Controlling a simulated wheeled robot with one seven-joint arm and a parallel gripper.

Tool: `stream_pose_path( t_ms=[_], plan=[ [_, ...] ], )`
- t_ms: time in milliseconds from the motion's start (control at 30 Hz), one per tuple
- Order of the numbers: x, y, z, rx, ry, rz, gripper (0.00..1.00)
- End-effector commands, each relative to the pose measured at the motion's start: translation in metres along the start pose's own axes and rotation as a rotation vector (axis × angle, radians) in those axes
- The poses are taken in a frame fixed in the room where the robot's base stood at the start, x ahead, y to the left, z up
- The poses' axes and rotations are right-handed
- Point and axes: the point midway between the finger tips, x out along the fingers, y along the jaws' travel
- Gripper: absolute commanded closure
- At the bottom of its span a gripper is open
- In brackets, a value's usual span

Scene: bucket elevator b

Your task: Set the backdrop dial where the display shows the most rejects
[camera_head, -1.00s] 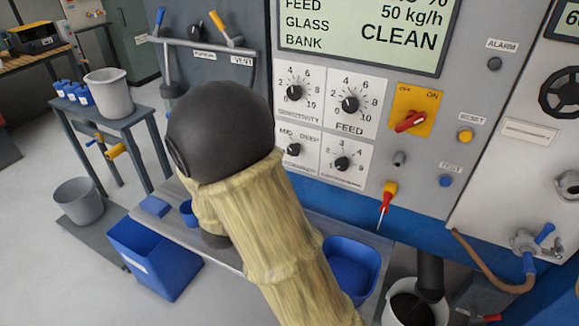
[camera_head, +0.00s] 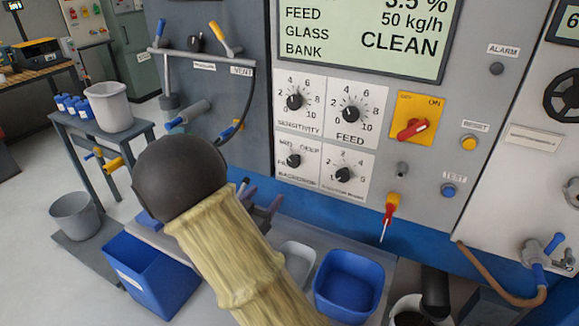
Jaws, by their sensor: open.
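The backdrop dial (camera_head: 293,160) is a small black knob on a white plate, at the lower left of the grey panel.
The sensitivity knob (camera_head: 295,101), feed knob (camera_head: 350,114) and another knob (camera_head: 344,174) sit close around the dial. A yellow switch plate (camera_head: 416,118) with a red handle is to the right. A blue bin (camera_head: 349,284) stands below the panel.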

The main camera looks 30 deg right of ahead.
Motion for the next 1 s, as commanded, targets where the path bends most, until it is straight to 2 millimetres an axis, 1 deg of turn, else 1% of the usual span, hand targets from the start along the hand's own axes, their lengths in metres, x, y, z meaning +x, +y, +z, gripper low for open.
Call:
stream_pose_path(
  t_ms=[100, 700, 833, 1000],
  plan=[
    [0.022, 0.001, -0.001, -0.001, 0.000, 0.005, 0.41],
    [0.127, 0.002, -0.001, -0.002, 0.000, 0.003, 0.41],
    [0.142, 0.000, -0.001, -0.001, 0.001, 0.001, 0.41],
    [0.148, -0.001, 0.000, -0.002, -0.001, -0.002, 0.41]
  ],
)
